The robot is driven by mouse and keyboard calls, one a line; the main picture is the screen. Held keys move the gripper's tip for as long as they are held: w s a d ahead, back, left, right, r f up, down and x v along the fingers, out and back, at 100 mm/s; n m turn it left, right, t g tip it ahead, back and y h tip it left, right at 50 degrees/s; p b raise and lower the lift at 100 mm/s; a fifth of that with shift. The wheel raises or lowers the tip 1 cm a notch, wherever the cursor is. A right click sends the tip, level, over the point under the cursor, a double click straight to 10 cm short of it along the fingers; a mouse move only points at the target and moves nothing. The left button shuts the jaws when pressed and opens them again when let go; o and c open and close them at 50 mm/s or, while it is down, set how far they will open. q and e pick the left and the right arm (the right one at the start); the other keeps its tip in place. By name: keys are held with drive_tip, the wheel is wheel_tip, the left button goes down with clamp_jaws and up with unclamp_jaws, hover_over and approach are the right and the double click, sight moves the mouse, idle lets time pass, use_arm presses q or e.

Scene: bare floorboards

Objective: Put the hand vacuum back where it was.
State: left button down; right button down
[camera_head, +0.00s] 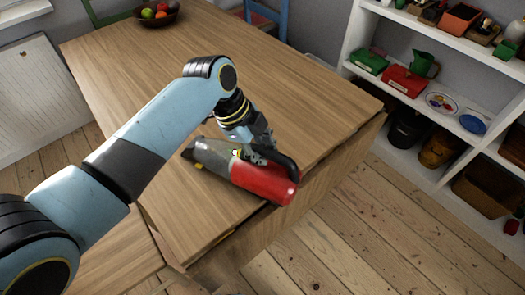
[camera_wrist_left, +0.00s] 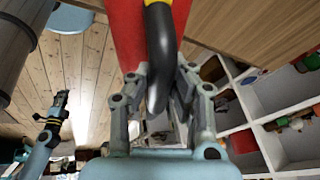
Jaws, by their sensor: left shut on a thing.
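The hand vacuum (camera_head: 265,183) has a red rear body, a grey front and a black handle. It shows over the near right end of the wooden table, its red end at the table's edge. I cannot tell whether it touches the tabletop. My left gripper (camera_head: 258,153) is shut on its black handle from above. In the left wrist view the handle (camera_wrist_left: 160,50) runs between the fingers (camera_wrist_left: 162,88), with the red body behind it. My right gripper (camera_wrist_left: 60,100) shows small at the left of the wrist view, away from the vacuum; its jaw state is unclear.
The wooden table (camera_head: 150,80) is mostly clear. A fruit bowl (camera_head: 157,14) stands at its far end. A white shelf unit (camera_head: 400,85) with boxes, plates and baskets stands at the right. Blue (camera_head: 268,12) and green chairs are behind the table. Bare floorboards (camera_head: 350,235) lie at the front right.

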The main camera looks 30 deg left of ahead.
use_arm(q)
drive_tip(key=shift+r, duration=0.1)
drive_tip(key=c, duration=1.2)
unclamp_jaws()
drive_tip(key=shift+c, duration=0.2)
use_arm(e)
drive_tip(key=shift+s, duration=0.5)
use_arm(q)
drive_tip(key=shift+a+r, duration=0.1)
drive_tip(key=shift+r, duration=0.1)
drive_tip(key=v, duration=1.1)
drive_tip(key=shift+r, duration=0.25)
use_arm(e)
drive_tip(key=shift+w+a, duration=0.15)
use_arm(q)
drive_tip(key=shift+s+a, duration=0.1)
drive_tip(key=shift+s, duration=0.1)
